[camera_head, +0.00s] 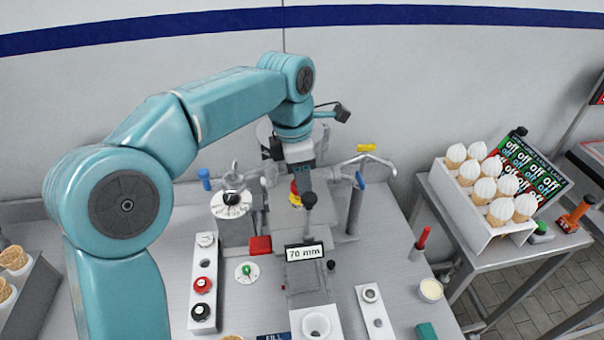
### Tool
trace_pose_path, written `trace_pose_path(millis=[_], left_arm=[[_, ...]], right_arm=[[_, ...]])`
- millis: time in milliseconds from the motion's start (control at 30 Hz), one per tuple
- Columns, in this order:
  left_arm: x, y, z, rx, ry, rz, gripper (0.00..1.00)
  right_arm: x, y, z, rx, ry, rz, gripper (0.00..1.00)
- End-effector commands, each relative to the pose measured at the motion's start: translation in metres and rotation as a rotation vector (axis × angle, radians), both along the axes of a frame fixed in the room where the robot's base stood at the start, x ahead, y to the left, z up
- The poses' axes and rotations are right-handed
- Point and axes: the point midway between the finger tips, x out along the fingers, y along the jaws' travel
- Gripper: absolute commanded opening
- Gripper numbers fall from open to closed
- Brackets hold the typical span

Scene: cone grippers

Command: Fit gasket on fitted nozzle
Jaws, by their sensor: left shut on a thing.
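My left arm comes in from the left and reaches over the machine at the middle of the table. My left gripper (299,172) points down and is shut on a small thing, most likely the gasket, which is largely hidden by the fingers. I cannot tell whether the gasket touches the nozzle; the nozzle cannot be made out clearly. My right gripper is not in view.
A "70 mm" display (304,253) stands in front of the lever. Yellow and blue handled taps (366,148) stand right. A cone rack (475,205) is on the side table.

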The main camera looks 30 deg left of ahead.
Motion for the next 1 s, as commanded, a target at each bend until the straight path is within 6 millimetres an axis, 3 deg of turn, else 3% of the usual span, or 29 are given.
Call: trace_pose_path(millis=[1000], left_arm=[[0.0, 0.0, -0.022, 0.0, 0.0, 0.0, 0.08]], right_arm=[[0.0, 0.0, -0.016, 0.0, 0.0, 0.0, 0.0]])
